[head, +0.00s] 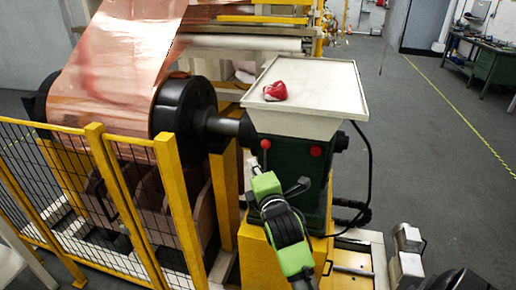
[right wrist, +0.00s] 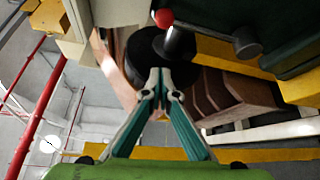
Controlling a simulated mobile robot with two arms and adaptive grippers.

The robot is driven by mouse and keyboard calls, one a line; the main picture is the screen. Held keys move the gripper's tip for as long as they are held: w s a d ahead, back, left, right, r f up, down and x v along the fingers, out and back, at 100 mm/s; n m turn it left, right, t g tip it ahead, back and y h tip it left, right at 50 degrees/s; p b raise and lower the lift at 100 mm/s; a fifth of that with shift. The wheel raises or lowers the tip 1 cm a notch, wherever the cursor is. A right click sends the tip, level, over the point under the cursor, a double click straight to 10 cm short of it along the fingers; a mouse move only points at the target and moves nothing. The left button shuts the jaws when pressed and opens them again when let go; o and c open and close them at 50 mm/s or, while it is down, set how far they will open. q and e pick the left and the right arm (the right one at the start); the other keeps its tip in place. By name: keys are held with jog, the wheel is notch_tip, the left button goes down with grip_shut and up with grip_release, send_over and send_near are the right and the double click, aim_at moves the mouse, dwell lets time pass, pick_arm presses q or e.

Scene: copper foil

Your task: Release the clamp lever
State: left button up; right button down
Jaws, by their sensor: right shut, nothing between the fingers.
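A lever with a red ball knob (head: 265,144) sticks out of the front of the dark green machine housing (head: 290,165); I take it to be the clamp lever. In the right wrist view its red ball (right wrist: 163,17) and bright metal stem (right wrist: 173,42) show just above my fingertips. My right gripper (head: 254,162) is in front of the housing, a little left of and below the red ball. In the right wrist view the right gripper (right wrist: 160,72) has its fingertips together with nothing between them. I see no clear contact with the lever. My left gripper is not in view.
A second red knob (head: 315,151) sits right of the lever. A dark round knob (right wrist: 245,42) is near it in the right wrist view. A tray (head: 335,88) holding a red cloth (head: 275,91) tops the housing. A copper foil roll (head: 120,60) and yellow fence (head: 110,180) stand left.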

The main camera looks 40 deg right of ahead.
jog(key=shift+w, duration=0.1)
jog(key=w+d+p, duration=0.4)
jog(key=w+d, duration=0.2)
jog(key=shift+w+d+f+p, duration=0.15)
jog(key=shift+w+f+p, duration=0.05)
jog(key=shift+w+p, duration=0.2)
dwell(0.4)
